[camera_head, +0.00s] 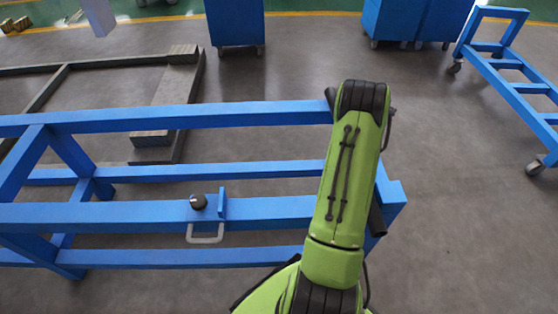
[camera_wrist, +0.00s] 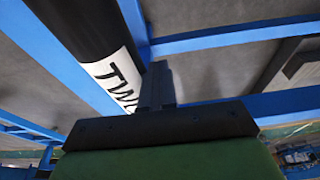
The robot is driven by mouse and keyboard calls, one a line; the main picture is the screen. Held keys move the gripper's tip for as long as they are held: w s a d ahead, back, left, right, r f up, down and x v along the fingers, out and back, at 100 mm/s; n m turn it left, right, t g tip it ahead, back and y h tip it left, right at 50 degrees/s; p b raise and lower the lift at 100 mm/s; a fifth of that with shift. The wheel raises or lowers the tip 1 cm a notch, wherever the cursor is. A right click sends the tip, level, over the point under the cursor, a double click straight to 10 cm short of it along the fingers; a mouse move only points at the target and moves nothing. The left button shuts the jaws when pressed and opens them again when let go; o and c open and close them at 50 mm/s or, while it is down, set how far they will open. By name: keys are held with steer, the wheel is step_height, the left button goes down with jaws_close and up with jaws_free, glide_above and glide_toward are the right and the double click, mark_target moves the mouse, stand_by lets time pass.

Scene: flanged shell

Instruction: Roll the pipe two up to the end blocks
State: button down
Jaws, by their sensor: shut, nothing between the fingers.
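Pipe two is black with a white band lettered "TWO". In the wrist view the pipe (camera_wrist: 82,30) runs diagonally at upper left, across blue rails. In the head view my arm covers most of it; a dark end (camera_head: 376,220) shows at the rack's right end. My gripper (camera_wrist: 157,80) is shut and empty, just right of the label in the wrist view. I cannot tell whether it touches the pipe. The gripper is hidden in the head view. The blue rack (camera_head: 130,215) has its right end (camera_head: 393,197) partly behind my arm; I cannot make out end blocks clearly.
A blue bracket (camera_head: 222,202) with a black knob (camera_head: 198,202) and a pale handle (camera_head: 205,238) sits on the front rail. A dark floor frame (camera_head: 100,62) lies behind left. Blue bins (camera_head: 236,22) and a wheeled blue cart (camera_head: 505,75) stand farther back.

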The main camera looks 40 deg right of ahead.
steer(key=shift+s+d+f, duration=0.1)
steer(key=shift+s+d, duration=0.4)
steer(key=shift+w+r, duration=0.1)
steer(key=shift+r, duration=0.25)
step_height(320, 180, up, 8)
steer(key=w+a+p, duration=0.2)
steer(key=p, duration=0.3)
steer(key=shift+a+r+p, duration=0.2)
steer(key=shift+p, duration=0.15)
